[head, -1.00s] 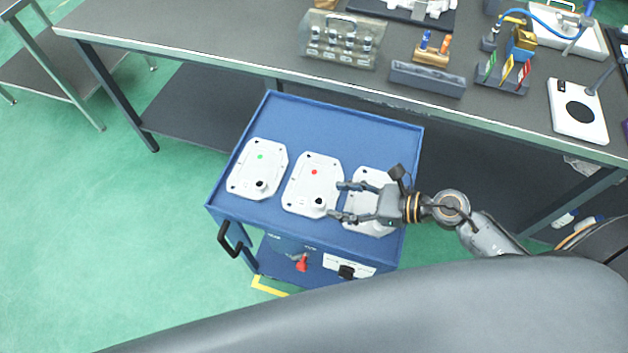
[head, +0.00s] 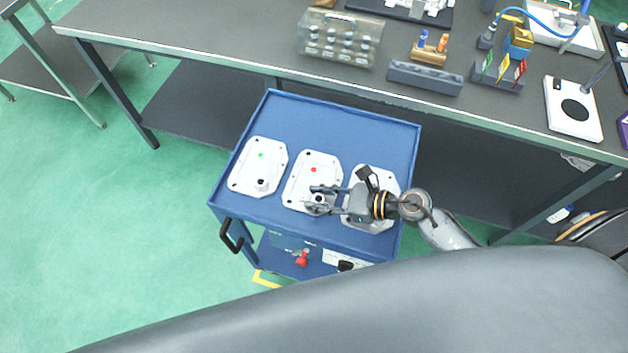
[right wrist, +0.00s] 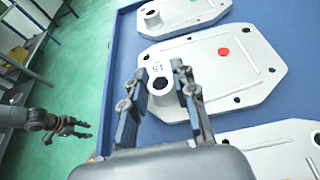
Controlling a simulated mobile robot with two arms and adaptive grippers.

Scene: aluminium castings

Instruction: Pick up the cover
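Three pale grey cast covers lie in a row on the blue cart top (head: 340,120). The left cover (head: 248,177) has a green dot, and the middle cover (head: 303,187) has a red dot. The right cover (head: 384,190) is partly hidden by my right arm. My right gripper (head: 318,199) is at the near end of the red-dot cover. In the right wrist view its open fingers (right wrist: 160,90) stand on either side of that cover's round boss (right wrist: 161,91); I cannot tell whether they touch it. My left gripper (right wrist: 78,128) shows open and empty at the left there, away from the cart.
The cart has a raised rim and a black handle (head: 231,236) at its left. Behind it a grey workbench (head: 220,50) holds a clear rack (head: 340,38), a grey block (head: 425,77) and a white plate (head: 573,108). The cart top's far part is clear.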

